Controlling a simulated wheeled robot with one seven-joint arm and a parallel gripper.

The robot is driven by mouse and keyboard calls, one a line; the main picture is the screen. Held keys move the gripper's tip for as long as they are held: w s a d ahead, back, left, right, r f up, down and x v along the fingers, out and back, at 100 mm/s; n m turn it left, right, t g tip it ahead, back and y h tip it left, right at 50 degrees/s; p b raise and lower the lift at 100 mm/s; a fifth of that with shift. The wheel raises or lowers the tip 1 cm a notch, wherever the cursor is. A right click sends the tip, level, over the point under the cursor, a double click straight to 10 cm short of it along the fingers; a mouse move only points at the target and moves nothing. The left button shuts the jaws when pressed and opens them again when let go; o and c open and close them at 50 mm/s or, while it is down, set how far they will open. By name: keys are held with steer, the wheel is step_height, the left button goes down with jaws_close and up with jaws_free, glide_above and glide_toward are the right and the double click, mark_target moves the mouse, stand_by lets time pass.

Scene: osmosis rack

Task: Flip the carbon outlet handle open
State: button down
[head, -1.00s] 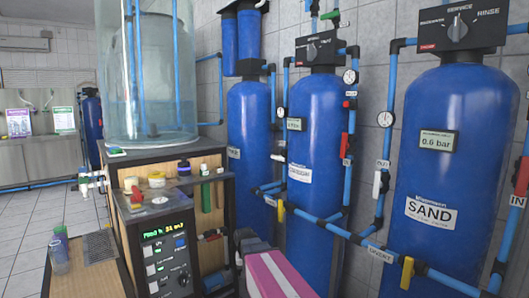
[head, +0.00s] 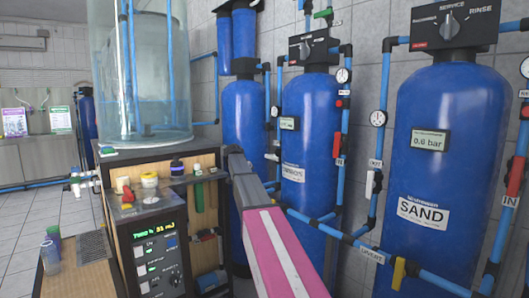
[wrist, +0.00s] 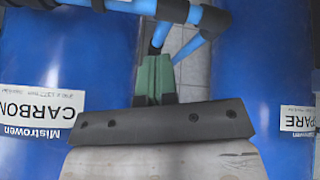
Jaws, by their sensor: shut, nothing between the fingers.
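The carbon tank (head: 305,125) is a blue cylinder in the middle of the head view, and its label shows at the left of the wrist view (wrist: 45,105). A small white handle (head: 272,157), seemingly the carbon outlet handle, sits on the pipe left of this tank. I cannot make it out in the wrist view. My gripper (wrist: 153,62) shows green fingers, shut and empty, between the carbon and spare tanks, close to blue pipes. Whether it touches a pipe is unclear. In the head view my arm hides the fingers.
The spare tank (wrist: 275,90) stands on the other side of my gripper. Blue pipes (wrist: 150,8) cross near the fingertips. A wooden control cabinet (head: 160,240) stands left of my arm. The sand tank (head: 445,150) is at the right. Floor at far left is clear.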

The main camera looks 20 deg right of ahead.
steer(key=w+d+r+m, duration=0.1)
steer(key=w+d+r, duration=0.1)
steer(key=r, duration=0.5)
steer(key=w+d+r+m+h, duration=0.1)
steer(key=w+d+r+m, duration=0.1)
steer(key=w+r, duration=0.2)
steer(key=w+d+r+m+h, duration=0.1)
steer(key=w+d+r, duration=0.1)
steer(key=r, duration=0.9)
steer(key=shift+w+m, duration=0.3)
steer(key=shift+w, duration=0.15)
glide_above(272, 157)
steer(key=w+a, duration=0.3)
steer(key=w, duration=0.1)
step_height(272, 157, down, 9)
steer(key=shift+w+d+f, duration=0.1)
steer(key=shift+w+f, duration=0.05)
steer(key=shift+f, duration=0.35)
steer(key=shift+w+d+f, duration=0.1)
steer(key=shift+f, duration=0.4)
steer(key=shift+w+h, duration=0.1)
steer(key=shift+h, duration=0.2)
steer(key=shift+f, duration=0.1)
